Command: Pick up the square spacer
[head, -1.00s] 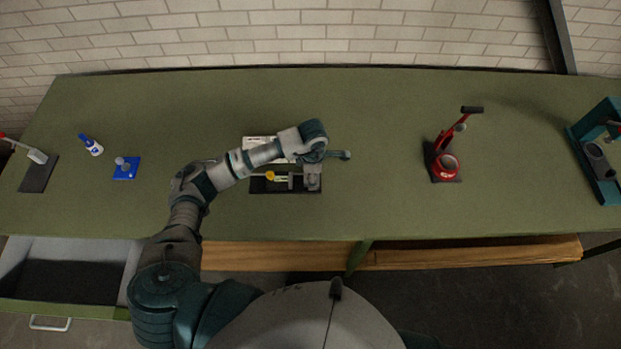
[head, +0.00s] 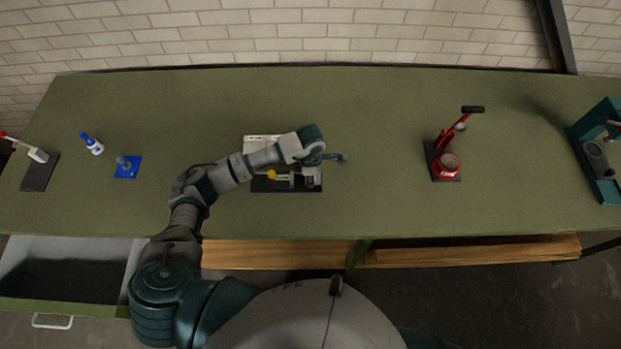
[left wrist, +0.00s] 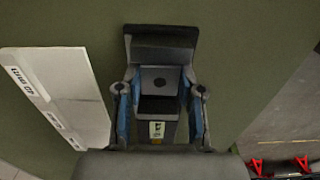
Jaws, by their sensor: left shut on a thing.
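My left gripper (head: 338,158) reaches over the green workbench (head: 400,110), to the right of a dark clamp fixture. In the left wrist view, my left gripper (left wrist: 160,88) is shut on a grey square block with a dark round hole, which looks like the square spacer (left wrist: 149,77). The blue finger pads lie along its left and right sides. In the head view the spacer is too small to make out at the fingers. Whether it touches the bench cannot be told. My right gripper is not in view.
The dark clamp fixture (head: 270,186) with a yellow handle tip lies beneath the arm. White boxes (head: 262,140) lie behind it and also show in the left wrist view (left wrist: 62,90). A red lever press (head: 447,163) stands to the right. The bench between gripper and press is clear.

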